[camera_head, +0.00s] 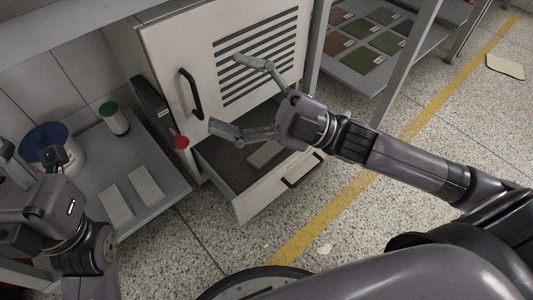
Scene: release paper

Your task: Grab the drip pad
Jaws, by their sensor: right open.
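My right gripper (228,94) is open and empty, with its fingers spread wide in front of the vented cabinet door and above the open drawer (262,197). A flat grey pad-like piece (265,153) lies in the drawer, below the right gripper and apart from it. Two pale flat pieces (130,194) lie side by side on the grey side table at left. A beige flat sheet (505,66) lies on the floor at far right. I cannot tell which is the drip pad. My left gripper (28,163) is at the left edge, partly cut off, its fingers unclear.
The cabinet door (215,65) is closed, with a black handle (190,94). A red knob (181,142) sits beside it. A green-capped container (114,118) and a blue-and-white round container (45,143) stand on the side table. A shelf with coloured sample squares (367,43) is behind.

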